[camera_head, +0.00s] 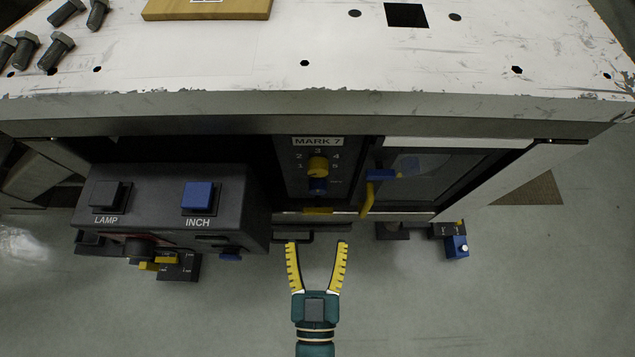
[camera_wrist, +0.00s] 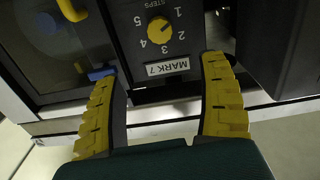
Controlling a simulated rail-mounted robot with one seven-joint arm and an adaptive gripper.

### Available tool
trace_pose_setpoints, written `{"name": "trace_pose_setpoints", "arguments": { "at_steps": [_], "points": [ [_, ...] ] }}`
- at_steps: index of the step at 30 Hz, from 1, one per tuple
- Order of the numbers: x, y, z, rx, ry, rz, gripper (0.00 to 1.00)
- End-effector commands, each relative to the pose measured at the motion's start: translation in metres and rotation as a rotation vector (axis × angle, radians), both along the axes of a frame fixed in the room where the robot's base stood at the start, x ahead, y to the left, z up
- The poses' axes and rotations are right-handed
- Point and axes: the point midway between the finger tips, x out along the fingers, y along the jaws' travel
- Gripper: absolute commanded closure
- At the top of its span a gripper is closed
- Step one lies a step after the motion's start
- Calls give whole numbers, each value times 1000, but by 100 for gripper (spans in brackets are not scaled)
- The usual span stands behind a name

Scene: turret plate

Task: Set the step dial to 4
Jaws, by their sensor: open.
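The step dial is a yellow round knob (camera_head: 317,165) on a dark panel under a "MARK 7" label (camera_head: 318,142), with numbers 1 to 5 around it. In the wrist view the dial (camera_wrist: 160,30) appears upside down, beyond the space between my fingers. I cannot tell surely which number its pointer faces. My gripper (camera_head: 318,243) is open and empty, in front of and below the panel, apart from the dial. Its yellow ribbed fingers also show in the wrist view (camera_wrist: 160,68), spread wide.
Left of the dial, a dark box carries a LAMP button (camera_head: 108,195) and a blue INCH button (camera_head: 198,197), jutting forward. Right of it are a yellow handle (camera_head: 368,195) and a window door (camera_head: 425,175). A white tabletop (camera_head: 400,70) overhangs above. Open floor lies below.

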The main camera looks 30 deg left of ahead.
Motion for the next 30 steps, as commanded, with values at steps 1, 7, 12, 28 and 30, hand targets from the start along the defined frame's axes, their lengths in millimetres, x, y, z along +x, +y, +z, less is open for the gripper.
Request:
{"name": "trace_pose_setpoints", "arguments": {
  "at_steps": [1,7,12,28,30],
  "points": [
    [-1,1,-8,3,1,-1,25],
    [15,10,0,1,2,5,25],
    [49,28,3,2,0,6,25],
    [143,70,-3,3,1,-1,25],
    [145,72,-4,3,3,-1,25]
  ]
}}
